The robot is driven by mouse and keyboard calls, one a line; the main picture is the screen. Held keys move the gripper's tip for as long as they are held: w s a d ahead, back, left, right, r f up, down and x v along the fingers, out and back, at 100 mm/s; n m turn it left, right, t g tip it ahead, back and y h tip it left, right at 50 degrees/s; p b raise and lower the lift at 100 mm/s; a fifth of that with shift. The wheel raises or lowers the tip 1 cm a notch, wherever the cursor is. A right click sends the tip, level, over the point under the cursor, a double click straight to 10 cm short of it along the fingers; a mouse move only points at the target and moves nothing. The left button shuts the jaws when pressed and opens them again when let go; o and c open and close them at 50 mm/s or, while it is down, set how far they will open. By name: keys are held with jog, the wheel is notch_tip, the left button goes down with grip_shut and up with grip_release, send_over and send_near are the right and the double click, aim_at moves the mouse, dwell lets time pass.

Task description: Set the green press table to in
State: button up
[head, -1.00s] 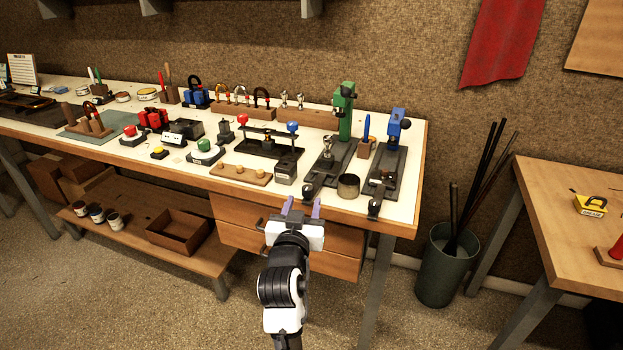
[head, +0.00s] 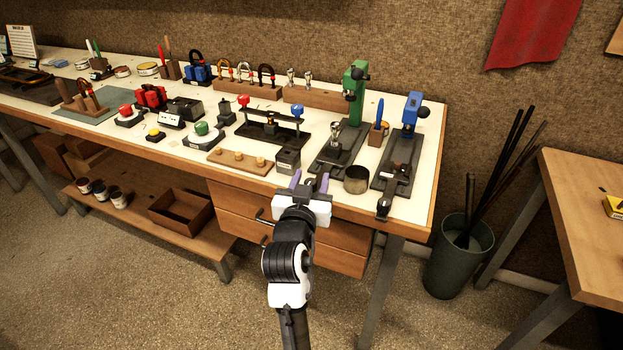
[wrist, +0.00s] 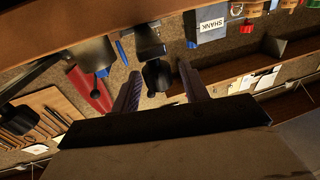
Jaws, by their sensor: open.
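The green press (head: 355,95) stands at the right part of the bench, its green column at the back of a dark base with a slide table (head: 342,143). A small silver post stands on that table. My gripper (head: 310,182) is open and empty at the bench's front edge, by the front end of the green press. It hides the knob at that end in the head view. In the wrist view a dark rounded knob (wrist: 157,76) shows between my two spread fingers (wrist: 158,92); I cannot tell whether they touch it.
A similar blue press (head: 411,112) stands to the right, its front knob (head: 383,208) near the edge. A round cup (head: 356,180) stands between the presses. A small grey box (head: 288,160) is close left of my gripper. Drawers (head: 240,218) lie below.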

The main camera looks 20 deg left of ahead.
aim_at(324, 161)
grip_shut()
jog(key=w, duration=0.8)
jog(key=shift+w+d+p, duration=0.1)
jog(key=shift+w+p, duration=0.05)
jog(key=shift+p, duration=0.2)
grip_release()
